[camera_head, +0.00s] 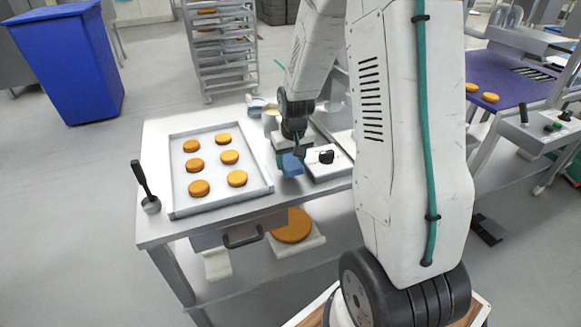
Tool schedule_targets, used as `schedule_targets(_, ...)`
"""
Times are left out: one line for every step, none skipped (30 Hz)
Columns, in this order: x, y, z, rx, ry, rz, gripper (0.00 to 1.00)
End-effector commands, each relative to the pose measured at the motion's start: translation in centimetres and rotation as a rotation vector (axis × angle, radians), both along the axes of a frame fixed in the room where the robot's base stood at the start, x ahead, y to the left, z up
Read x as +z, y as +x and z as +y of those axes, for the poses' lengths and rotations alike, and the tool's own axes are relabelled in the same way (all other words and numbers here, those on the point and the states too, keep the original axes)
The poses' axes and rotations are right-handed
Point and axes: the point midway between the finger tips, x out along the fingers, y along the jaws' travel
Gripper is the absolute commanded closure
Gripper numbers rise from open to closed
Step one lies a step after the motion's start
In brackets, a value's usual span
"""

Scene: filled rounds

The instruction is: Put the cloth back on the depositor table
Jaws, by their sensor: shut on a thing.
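My gripper (290,152) points down over the right part of the steel table (155,222), just right of the tray. It is shut on a small blue cloth (291,166). The cloth hangs below the jaws, close to the tabletop. I cannot tell whether it touches the table. My arm hides part of the table's right side. No sign shows which table is the depositor table.
A tray (222,203) with several orange rounds fills the table's left part. A ladle (150,204) stands left of it. A white box-like item (326,168) with a black knob sits right of the cloth. A purple belt (497,80) runs at right.

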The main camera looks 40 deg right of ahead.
Motion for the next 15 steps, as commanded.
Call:
schedule_targets(-0.9,-0.1,0.1,0.001,0.002,0.005,0.68)
schedule_targets(-1.3,-0.1,0.1,0.001,0.002,0.004,0.68)
schedule_targets(-1.9,-0.1,0.1,0.001,0.002,0.006,0.68)
schedule_targets(-2.4,-0.1,0.1,0.001,0.002,0.005,0.68)
schedule_targets(-2.7,0.0,0.2,0.002,0.002,0.004,0.68)
schedule_targets(-2.9,0.0,0.2,0.002,0.001,0.003,0.68)
schedule_targets(-3.0,0.0,0.2,0.002,0.001,0.002,0.68)
schedule_targets(-3.0,0.0,0.2,0.002,0.001,0.002,0.68)
schedule_targets(-2.9,0.0,0.2,0.002,0.001,0.001,0.68)
schedule_targets(-2.9,0.0,0.2,0.002,0.001,0.001,0.68)
schedule_targets(-2.9,0.0,0.2,0.003,0.001,0.001,0.68)
schedule_targets(-2.9,0.0,0.2,0.003,0.001,0.001,0.68)
schedule_targets(-2.9,0.0,0.2,0.003,0.001,0.001,0.68)
schedule_targets(-3.0,0.0,0.2,0.003,0.001,0.001,0.68)
schedule_targets(-3.1,0.0,0.2,0.003,0.001,0.002,0.68)
